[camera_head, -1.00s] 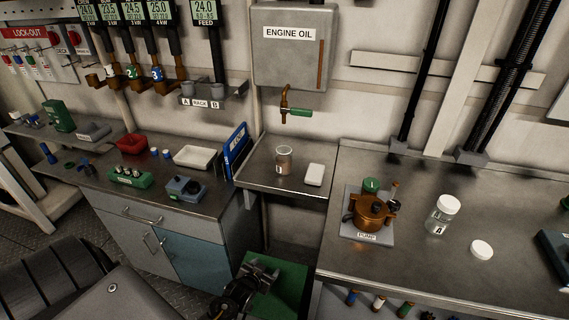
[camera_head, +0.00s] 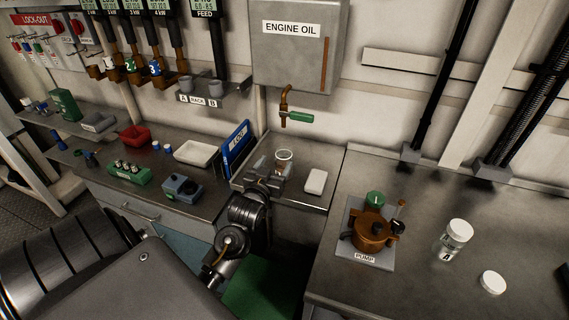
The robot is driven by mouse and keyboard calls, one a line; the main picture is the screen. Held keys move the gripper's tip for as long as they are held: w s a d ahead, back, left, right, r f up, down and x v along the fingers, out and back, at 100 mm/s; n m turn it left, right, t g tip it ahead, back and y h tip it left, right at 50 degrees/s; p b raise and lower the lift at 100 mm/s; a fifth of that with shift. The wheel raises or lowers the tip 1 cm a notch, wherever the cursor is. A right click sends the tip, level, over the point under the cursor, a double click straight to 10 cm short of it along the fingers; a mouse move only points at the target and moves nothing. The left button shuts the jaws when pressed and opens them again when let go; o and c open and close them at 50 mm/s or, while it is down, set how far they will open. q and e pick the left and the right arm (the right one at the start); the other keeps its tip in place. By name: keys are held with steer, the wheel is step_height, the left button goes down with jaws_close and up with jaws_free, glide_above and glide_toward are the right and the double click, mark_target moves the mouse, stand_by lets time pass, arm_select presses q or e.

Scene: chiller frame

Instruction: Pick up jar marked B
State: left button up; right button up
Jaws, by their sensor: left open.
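A clear open jar (camera_head: 284,156) stands upright on the small metal shelf below the engine oil tap. My left gripper (camera_head: 274,172) is open and right at this jar, covering its lower part and its label. I cannot tell whether the jar is between the fingers or just behind them. A second jar with a white lid (camera_head: 459,233) stands on the right bench; its label looks like an A. My right gripper is not in view.
A white block (camera_head: 316,181) lies right of the jar on the shelf. A blue binder (camera_head: 236,148) stands at the left. The tap with a green handle (camera_head: 298,117) hangs above. A copper pump (camera_head: 372,230) and a loose white lid (camera_head: 493,282) are on the right bench.

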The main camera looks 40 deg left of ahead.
mark_target(281, 156)
arm_select(q)
steer(key=shift+x, duration=0.9)
steer(key=shift+d+f, duration=0.1)
steer(key=shift+w+r, duration=0.1)
steer(key=shift+r, duration=0.15)
steer(key=x, duration=0.1)
steer(key=p+x, duration=0.1)
steer(key=x, duration=0.1)
steer(key=p+x, duration=0.1)
steer(key=x, duration=0.1)
steer(key=shift+d, duration=0.25)
steer(key=shift+c, duration=0.7)
jaws_close()
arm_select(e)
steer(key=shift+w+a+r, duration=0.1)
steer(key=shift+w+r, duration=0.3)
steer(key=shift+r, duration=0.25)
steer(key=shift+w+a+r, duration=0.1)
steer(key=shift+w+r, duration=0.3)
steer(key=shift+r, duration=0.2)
